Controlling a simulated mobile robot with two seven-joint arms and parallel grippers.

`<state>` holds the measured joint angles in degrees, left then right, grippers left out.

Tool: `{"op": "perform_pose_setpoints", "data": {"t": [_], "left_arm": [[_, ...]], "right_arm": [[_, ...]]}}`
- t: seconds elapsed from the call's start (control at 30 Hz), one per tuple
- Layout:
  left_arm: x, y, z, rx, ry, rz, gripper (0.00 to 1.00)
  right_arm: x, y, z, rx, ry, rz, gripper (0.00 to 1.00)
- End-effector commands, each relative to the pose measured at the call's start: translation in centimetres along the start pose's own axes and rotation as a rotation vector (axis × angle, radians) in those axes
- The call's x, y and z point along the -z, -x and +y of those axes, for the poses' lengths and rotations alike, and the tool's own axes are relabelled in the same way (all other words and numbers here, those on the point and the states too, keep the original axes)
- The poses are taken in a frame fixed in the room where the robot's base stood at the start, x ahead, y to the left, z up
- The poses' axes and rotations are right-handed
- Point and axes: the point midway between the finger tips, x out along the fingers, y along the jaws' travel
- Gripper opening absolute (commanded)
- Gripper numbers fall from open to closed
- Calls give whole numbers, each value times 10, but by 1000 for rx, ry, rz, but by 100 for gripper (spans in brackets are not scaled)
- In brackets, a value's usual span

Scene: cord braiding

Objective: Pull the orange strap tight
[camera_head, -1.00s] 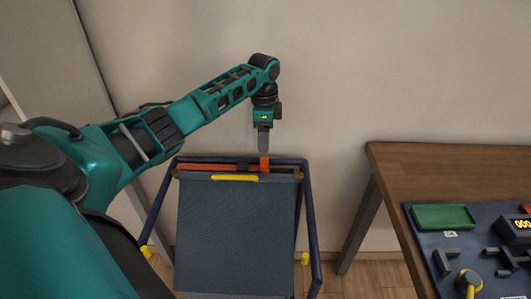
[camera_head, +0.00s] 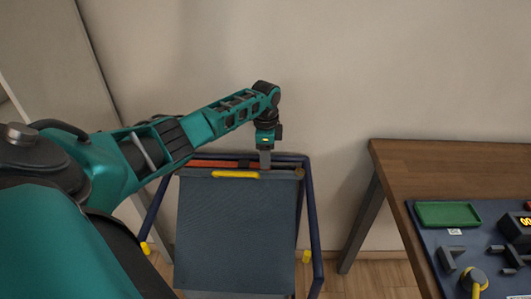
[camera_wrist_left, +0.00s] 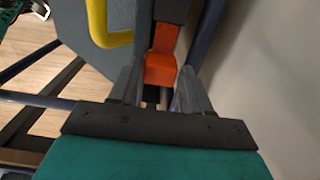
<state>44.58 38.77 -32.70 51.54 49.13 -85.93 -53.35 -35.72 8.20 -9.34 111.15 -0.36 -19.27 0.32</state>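The orange strap (camera_head: 215,164) runs along the top bar of a blue-framed stand, and a dark buckle (camera_head: 244,164) sits on it. In the left wrist view its orange end (camera_wrist_left: 160,69) shows between the two fingers. My left gripper (camera_head: 265,163) points down at the right part of the bar, over the strap's end, and hides it in the head view. In the left wrist view the fingers (camera_wrist_left: 160,85) are apart, one on each side of the strap end. Whether they touch it is hard to tell. My right gripper is not in view.
A grey fabric panel (camera_head: 235,235) hangs in the blue frame (camera_head: 314,225), with a yellow handle (camera_head: 236,174) near its top. A wooden table (camera_head: 450,165) stands at the right with a green tray (camera_head: 447,214) and dark parts. The wall is close behind the stand.

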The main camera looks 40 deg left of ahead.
Motion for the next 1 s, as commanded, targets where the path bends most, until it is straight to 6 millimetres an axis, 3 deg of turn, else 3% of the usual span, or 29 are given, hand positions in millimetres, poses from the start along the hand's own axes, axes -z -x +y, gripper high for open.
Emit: {"op": "perform_pose_setpoints", "data": {"t": [0.5, 0.77, 1.0], "left_arm": [[0, 0, 0, -1, 0, 0, 0], [3, 0, 0, -1, 0, 1, 0], [50, -2, 0, -1, -2, 6, 0]], "right_arm": [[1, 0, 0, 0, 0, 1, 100], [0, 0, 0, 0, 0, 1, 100], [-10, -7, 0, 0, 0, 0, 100]]}}
